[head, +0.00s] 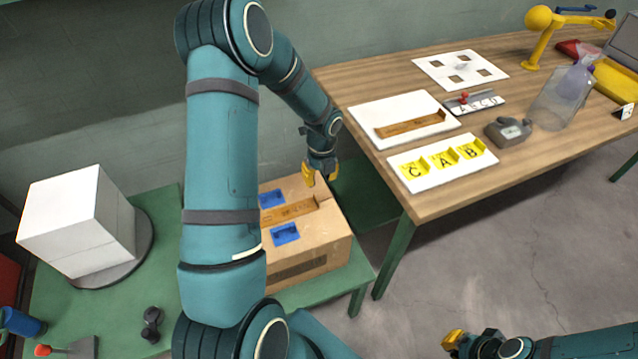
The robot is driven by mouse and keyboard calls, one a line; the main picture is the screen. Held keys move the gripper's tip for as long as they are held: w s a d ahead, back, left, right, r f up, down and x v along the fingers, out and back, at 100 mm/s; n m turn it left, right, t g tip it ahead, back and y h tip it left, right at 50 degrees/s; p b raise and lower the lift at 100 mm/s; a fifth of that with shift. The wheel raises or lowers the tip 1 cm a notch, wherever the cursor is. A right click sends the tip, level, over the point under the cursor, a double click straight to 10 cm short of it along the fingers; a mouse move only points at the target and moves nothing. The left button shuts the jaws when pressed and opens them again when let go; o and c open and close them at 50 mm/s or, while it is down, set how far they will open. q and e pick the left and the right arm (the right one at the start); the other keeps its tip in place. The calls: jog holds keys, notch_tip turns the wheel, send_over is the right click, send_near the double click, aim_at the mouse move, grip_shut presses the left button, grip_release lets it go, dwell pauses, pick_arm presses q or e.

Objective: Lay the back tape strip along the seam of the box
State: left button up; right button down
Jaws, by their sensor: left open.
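A cardboard box (325,237) stands on the green table at centre, partly hidden by my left arm. A brown tape strip (290,211) lies across its top, between two blue pieces (285,234); its left end is hidden by my arm. Another brown tape strip (410,125) lies on a white board (388,108) on the wooden table. My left gripper (321,176) is open, pointing down just above the back right part of the box top, near the right end of the strip there. My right gripper (452,341) is low at the bottom edge, away from the box; its finger opening is unclear.
A white cube (75,215) stands on a round grey turntable (143,245) at left. The wooden table (440,205) holds a lettered card (440,163), a grey device (507,132), a clear bag-like object (562,100) and a yellow lamp (541,30). Floor is clear between table and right gripper.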

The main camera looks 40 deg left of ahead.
pick_arm(q)
jog(key=d+f+n, duration=0.1)
jog(key=d+n, duration=0.1)
jog(key=d, duration=0.2)
jog(key=s+d+f+n+h, duration=0.1)
jog(key=d+f+n, duration=0.1)
jog(key=d, duration=0.2)
jog(key=d+f+n+t+h, duration=0.1)
jog(key=d+n, duration=0.1)
jog(key=d, duration=0.2)
jog(key=shift+s+d+f+n, duration=0.15)
jog(key=shift+s+n, duration=0.05)
jog(key=shift+n, duration=0.1)
jog(key=s+d+f+n+h, duration=0.1)
jog(key=s+d+f+n, duration=0.1)
jog(key=s+d+n, duration=0.3)
jog(key=s+d+f+n+t+h, duration=0.1)
jog(key=s+d+f+n, duration=0.1)
jog(key=s+d+n, duration=0.4)
jog(key=d+n, duration=0.5)
jog(key=n, duration=0.2)
jog(key=shift+d+n, duration=0.3)
jog(key=shift+d, duration=0.1)
jog(key=shift+s+a, duration=0.1)
